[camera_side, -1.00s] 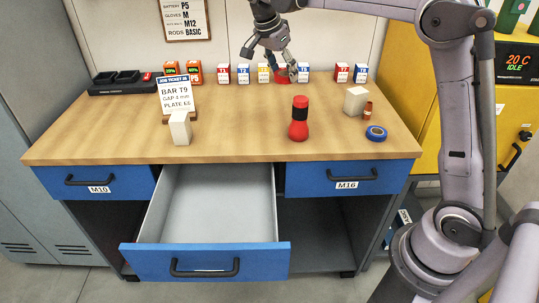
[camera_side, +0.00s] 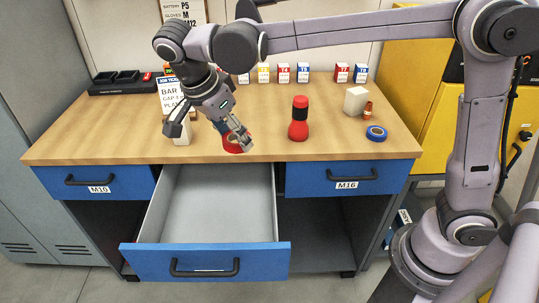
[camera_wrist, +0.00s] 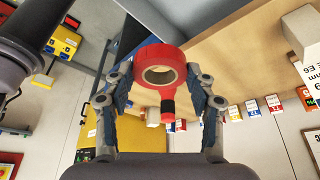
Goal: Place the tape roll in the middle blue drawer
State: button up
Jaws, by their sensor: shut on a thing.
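My gripper (camera_side: 233,135) is shut on a red tape roll (camera_side: 232,146), held over the front part of the tabletop, just behind the open middle drawer. In the wrist view, my gripper (camera_wrist: 160,80) has a finger on each side of the red tape roll (camera_wrist: 146,54), its round hole facing the camera. The middle blue drawer (camera_side: 205,263) is pulled far out; its grey inside looks empty. A blue tape roll (camera_side: 376,133) lies flat at the right of the tabletop.
A red and black bottle-like thing (camera_side: 299,120) stands right of my gripper. A pale block (camera_side: 356,100) and a small copper-coloured part (camera_side: 368,111) stand farther right. The job ticket sign (camera_side: 172,90) is partly behind my gripper. Drawers M10 (camera_side: 98,180) and M16 (camera_side: 346,172) are shut.

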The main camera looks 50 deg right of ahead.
aim_at(247, 228)
notch_tip(247, 228, down, 30)
jog(key=shift+f, duration=0.25)
dwell(0.4)
jog(key=o, duration=0.6)
jog(key=shift+f, duration=0.15)
jog(key=o, duration=0.4)
